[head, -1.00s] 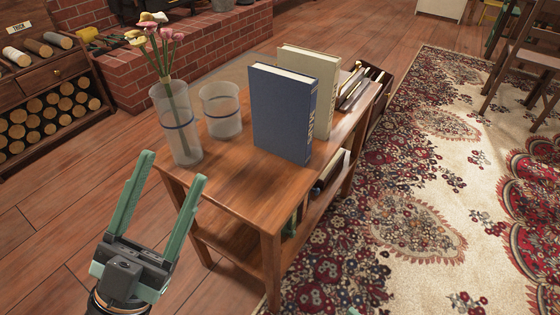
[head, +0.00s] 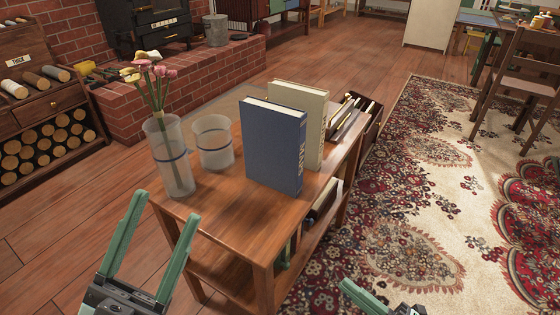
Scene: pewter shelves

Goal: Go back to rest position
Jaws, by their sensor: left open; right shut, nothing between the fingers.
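My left gripper (head: 160,225) is at the lower left of the head view, in front of the near left corner of the wooden shelf table. Its two green fingers are spread wide with nothing between them. My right gripper (head: 350,287) shows only partly at the bottom edge, right of the table and over the rug. Its fingers are together, and most of it is cut off by the frame. Neither gripper touches any object that I can see.
The wooden table (head: 225,225) holds a vase with flowers (head: 172,165), an empty frosted glass (head: 213,145), a blue book (head: 273,148) and a cream book (head: 315,115), both upright. A firewood rack (head: 45,108) and brick hearth (head: 190,80) stand behind left. Patterned rug (head: 420,200) lies right.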

